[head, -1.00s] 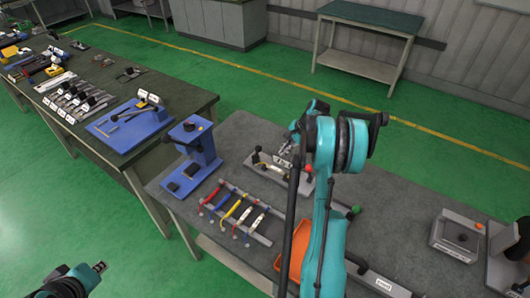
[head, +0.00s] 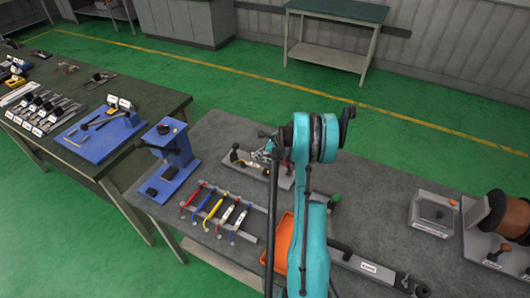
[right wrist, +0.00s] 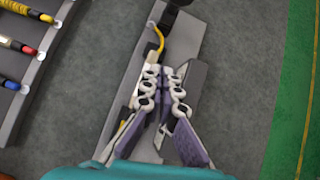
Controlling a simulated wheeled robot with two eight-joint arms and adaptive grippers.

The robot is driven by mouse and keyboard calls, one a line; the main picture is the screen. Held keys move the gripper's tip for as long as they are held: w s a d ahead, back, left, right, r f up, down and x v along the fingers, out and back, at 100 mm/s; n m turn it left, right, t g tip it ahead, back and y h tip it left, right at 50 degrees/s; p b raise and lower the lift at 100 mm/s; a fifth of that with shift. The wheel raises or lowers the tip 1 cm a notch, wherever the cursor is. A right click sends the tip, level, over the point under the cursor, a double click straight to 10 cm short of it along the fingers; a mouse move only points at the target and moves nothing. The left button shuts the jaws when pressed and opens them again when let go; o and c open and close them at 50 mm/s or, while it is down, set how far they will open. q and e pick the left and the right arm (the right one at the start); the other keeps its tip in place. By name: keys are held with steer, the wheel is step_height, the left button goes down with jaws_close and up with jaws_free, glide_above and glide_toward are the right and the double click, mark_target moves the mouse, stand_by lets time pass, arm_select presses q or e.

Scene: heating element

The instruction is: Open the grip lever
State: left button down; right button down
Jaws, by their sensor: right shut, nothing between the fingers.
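A grey plate fixture (head: 281,182) stands on the grey table beneath my right gripper. A black-knobbed handle (head: 235,154) rises at its left end. I cannot tell for sure which part is the grip lever. My right gripper (head: 268,147) is just above the fixture, partly hidden by my teal arm. In the right wrist view the fixture (right wrist: 184,42) lies under the fingers (right wrist: 163,90), with a yellow cable (right wrist: 159,40) and a dark part at the top edge. The fingers are shut and empty; contact with the fixture is unclear. My left gripper is not in view.
A rack (head: 238,230) with several coloured cables lies left of the fixture. A blue press-like stand (head: 172,156) is at the table's left end. An orange tray (head: 284,243) is partly behind my arm. A grey box (head: 433,214) stands at the right.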

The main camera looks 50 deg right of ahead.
mark_target(235, 149)
steer(key=shift+w+a+r, duration=0.4)
steer(key=shift+w+r, duration=0.1)
steer(key=shift+w, duration=0.25)
steer(key=shift+w+a+r, duration=0.4)
steer(key=shift+w+r, duration=0.05)
steer(key=shift+w, duration=0.25)
steer(key=shift+r, duration=0.1)
steer(key=shift+w+a+r+g+h+p, duration=0.3)
steer(key=shift+w+r+g+p, duration=0.4)
steer(key=shift+g, duration=0.4)
steer(key=shift+w+a+r+g+h+p, duration=0.15)
steer(key=shift+w+r+g, duration=0.25)
steer(key=shift+w+g, duration=0.3)
steer(key=shift+w+a+r+g+h+p, duration=0.1)
steer(key=shift+w+a+r+g+h, duration=0.2)
steer(key=shift+w+g, duration=0.35)
steer(key=shift+w+a+r+g+h+p, duration=0.1)
steer(key=shift+w+r+g, duration=0.35)
steer(key=shift+w+g, duration=0.25)
steer(key=shift+d, duration=0.1)
